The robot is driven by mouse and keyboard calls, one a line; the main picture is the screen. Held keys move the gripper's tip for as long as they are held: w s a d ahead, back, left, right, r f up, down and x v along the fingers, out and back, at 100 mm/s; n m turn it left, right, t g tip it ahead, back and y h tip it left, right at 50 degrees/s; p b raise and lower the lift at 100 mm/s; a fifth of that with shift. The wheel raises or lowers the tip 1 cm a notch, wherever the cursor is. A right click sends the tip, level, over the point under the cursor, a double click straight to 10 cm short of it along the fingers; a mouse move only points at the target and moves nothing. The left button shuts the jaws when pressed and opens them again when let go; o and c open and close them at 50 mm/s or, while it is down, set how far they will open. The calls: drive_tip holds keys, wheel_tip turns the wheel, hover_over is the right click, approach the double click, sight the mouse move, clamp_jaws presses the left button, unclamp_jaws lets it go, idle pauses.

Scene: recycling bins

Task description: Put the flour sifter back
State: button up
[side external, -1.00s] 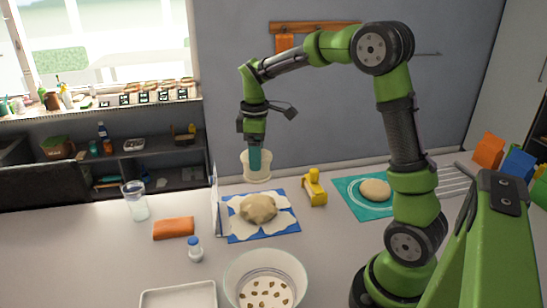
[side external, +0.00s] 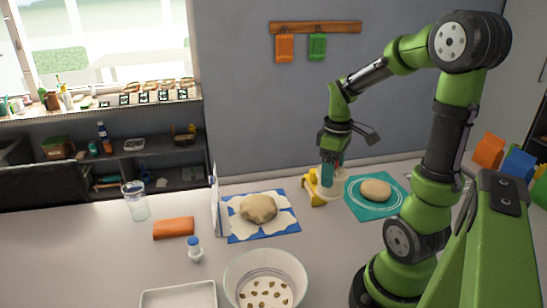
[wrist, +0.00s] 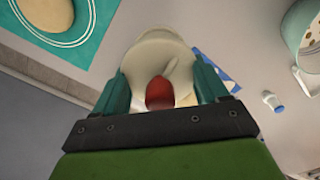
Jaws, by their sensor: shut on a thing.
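The flour sifter (side external: 334,191) is a cream cup low over the counter, between a yellow object (side external: 311,188) and the teal mat (side external: 359,206). In the wrist view the sifter (wrist: 150,48) shows its pale round body and a red knob. My gripper (side external: 328,178) points down with its teal fingers shut on the sifter. The wrist view shows the fingers on both sides of it. Whether the sifter's bottom touches the counter, I cannot tell.
Dough (side external: 259,208) lies on a floured blue mat to the left, and flatter dough (side external: 376,190) on the teal mat. A glass bowl (side external: 264,262), a small bottle (side external: 195,250), an orange roll (side external: 174,228) and a glass (side external: 136,205) stand on the counter. The front right-centre counter is clear.

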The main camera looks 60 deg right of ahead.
sight(336, 188)
drive_tip(key=shift+m, duration=0.3)
drive_tip(key=f, duration=0.1)
drive_tip(key=s+f, duration=0.1)
drive_tip(key=f, duration=0.2)
drive_tip(key=shift+s+a+f, duration=0.35)
drive_tip(key=shift+a, duration=0.05)
drive_tip(key=shift+f, duration=2.5)
drive_tip(key=o, duration=0.9)
drive_tip(key=shift+f, duration=0.15)
drive_tip(key=shift+o, duration=0.2)
